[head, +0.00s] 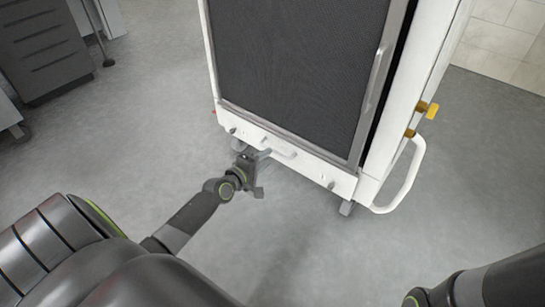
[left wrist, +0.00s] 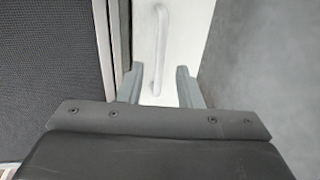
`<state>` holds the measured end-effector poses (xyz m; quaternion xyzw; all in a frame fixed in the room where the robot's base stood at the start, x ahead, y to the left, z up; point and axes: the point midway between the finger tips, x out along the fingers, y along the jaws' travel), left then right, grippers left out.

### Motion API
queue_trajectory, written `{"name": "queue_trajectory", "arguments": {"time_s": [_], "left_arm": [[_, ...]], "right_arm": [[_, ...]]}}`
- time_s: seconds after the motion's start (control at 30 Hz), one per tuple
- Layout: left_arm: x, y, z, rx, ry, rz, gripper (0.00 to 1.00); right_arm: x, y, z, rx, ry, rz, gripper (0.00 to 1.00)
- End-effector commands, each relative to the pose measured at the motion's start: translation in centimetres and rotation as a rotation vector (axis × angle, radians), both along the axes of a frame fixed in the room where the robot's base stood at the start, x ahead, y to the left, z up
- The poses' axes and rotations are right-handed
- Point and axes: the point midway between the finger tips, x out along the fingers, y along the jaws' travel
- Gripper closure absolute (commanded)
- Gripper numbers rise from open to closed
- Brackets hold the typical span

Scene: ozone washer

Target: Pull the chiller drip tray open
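The chiller drip tray (head: 313,168) is the white strip along the bottom of the chiller (head: 295,70). It looks flush with the body. Its white bar handle (head: 278,147) shows at the tray's middle. In the left wrist view the handle (left wrist: 161,45) runs up the white front (left wrist: 187,20), ahead of and between my fingers. My left gripper (head: 261,172) is near the tray front, just below and left of the handle. Its two fingers (left wrist: 160,88) are apart, with nothing clearly gripped. My right gripper is out of view; only part of my right arm shows at bottom right.
A white side handle (head: 404,185) and yellow fittings (head: 427,109) stick out at the chiller's right. A caster (head: 346,208) stands under its corner. A grey drawer cabinet (head: 45,48) is at upper left. The floor before the chiller is clear.

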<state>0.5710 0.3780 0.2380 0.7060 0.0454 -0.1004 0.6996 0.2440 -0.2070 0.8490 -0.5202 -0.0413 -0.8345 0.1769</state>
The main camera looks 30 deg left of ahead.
Motion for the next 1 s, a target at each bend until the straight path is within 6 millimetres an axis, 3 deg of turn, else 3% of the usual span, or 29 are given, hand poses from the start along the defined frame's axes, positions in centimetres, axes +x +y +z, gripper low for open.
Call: {"name": "queue_trajectory", "arguments": {"time_s": [0.1, 0.3, 0.67, 0.9, 1.0], "left_arm": [[2.0, -0.2, -0.7, 0.002, -0.001, 0.000, 0.68], [3.9, -0.3, -1.0, 0.001, 0.000, 0.000, 0.68], [4.4, -0.3, -1.0, 0.001, 0.001, 0.000, 0.68], [4.4, -0.3, -1.0, 0.001, 0.001, 0.000, 0.98], [4.3, -0.3, -1.0, 0.001, 0.001, 0.000, 1.00]], "right_arm": [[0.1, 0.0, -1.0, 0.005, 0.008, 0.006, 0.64], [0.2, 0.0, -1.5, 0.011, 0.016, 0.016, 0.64], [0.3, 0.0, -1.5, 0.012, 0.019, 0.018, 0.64], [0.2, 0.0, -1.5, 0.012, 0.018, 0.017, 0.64], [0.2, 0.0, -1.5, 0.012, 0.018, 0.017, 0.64]]}}
